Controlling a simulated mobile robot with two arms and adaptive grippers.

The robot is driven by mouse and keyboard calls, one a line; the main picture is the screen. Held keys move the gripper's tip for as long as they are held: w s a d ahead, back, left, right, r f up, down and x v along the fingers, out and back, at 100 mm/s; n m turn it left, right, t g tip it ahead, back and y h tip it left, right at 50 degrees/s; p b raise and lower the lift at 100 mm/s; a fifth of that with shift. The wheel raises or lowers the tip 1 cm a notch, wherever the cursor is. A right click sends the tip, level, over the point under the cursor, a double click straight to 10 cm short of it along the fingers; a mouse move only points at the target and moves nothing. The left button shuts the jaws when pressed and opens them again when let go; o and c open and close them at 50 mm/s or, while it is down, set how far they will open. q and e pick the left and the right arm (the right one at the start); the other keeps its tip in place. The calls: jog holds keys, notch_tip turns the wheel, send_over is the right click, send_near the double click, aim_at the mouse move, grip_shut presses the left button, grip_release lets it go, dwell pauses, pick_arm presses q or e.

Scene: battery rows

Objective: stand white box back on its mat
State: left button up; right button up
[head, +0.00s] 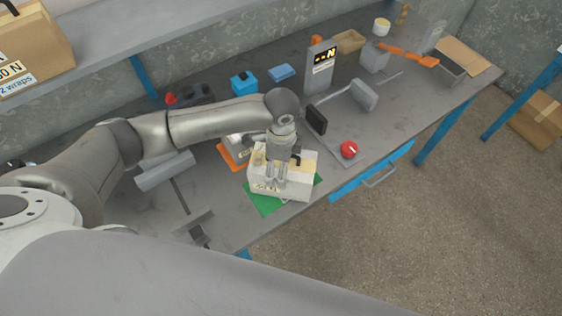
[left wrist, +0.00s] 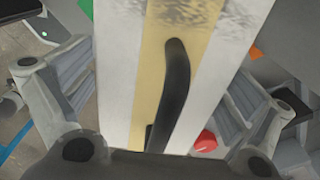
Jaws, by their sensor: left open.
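My left gripper (head: 276,182) is open above and against the near part of the box. In the left wrist view the white box (left wrist: 115,70) fills the middle, with a black handle (left wrist: 176,85) along its tan band. The fingers of my left gripper (left wrist: 160,85) stand apart on either side of it. My right gripper is not in view.
An orange mat (head: 231,158) lies left of the box with a whitish item on it. A red button (head: 349,149) and a display post (head: 319,68) stand to the right. Blue boxes (head: 244,83) sit behind. The bench's front edge is close to the green mat.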

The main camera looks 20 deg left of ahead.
pick_arm(q)
notch_tip(320, 180, up, 11)
jog(key=shift+r+b, duration=0.15)
jog(key=shift+b, duration=0.95)
jog(key=shift+r, duration=0.5)
jog(key=shift+f, duration=0.1)
